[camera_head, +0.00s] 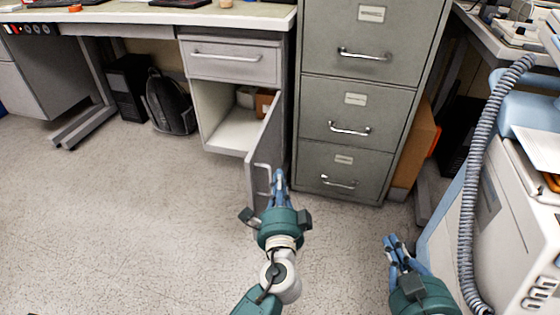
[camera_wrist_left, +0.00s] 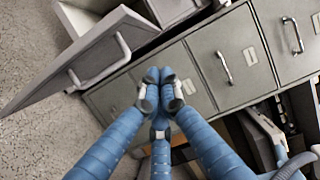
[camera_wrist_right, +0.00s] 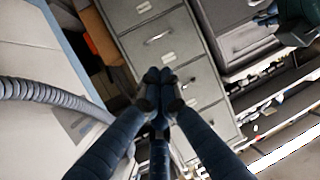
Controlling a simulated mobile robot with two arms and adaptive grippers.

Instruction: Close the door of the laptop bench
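The bench's grey cabinet door (camera_head: 265,140) stands wide open, swung out toward me from its right side, with a handle (camera_head: 264,180) on its face. The open compartment (camera_head: 232,130) shows behind it. In the left wrist view the door (camera_wrist_left: 75,50) is at the upper left. My left gripper (camera_head: 279,175) is shut and empty, close to the door's right side in the head view; I cannot tell whether it touches. Its fingertips (camera_wrist_left: 159,76) meet in the left wrist view. My right gripper (camera_head: 394,241) is shut and empty, well to the right; its fingertips (camera_wrist_right: 159,76) meet too.
A grey filing cabinet (camera_head: 358,95) stands right of the door, close to my left gripper. A closed drawer (camera_head: 234,62) is above the compartment. A black backpack (camera_head: 170,103) sits under the bench. A white cart with a grey hose (camera_head: 478,150) is at the right. The floor at left is clear.

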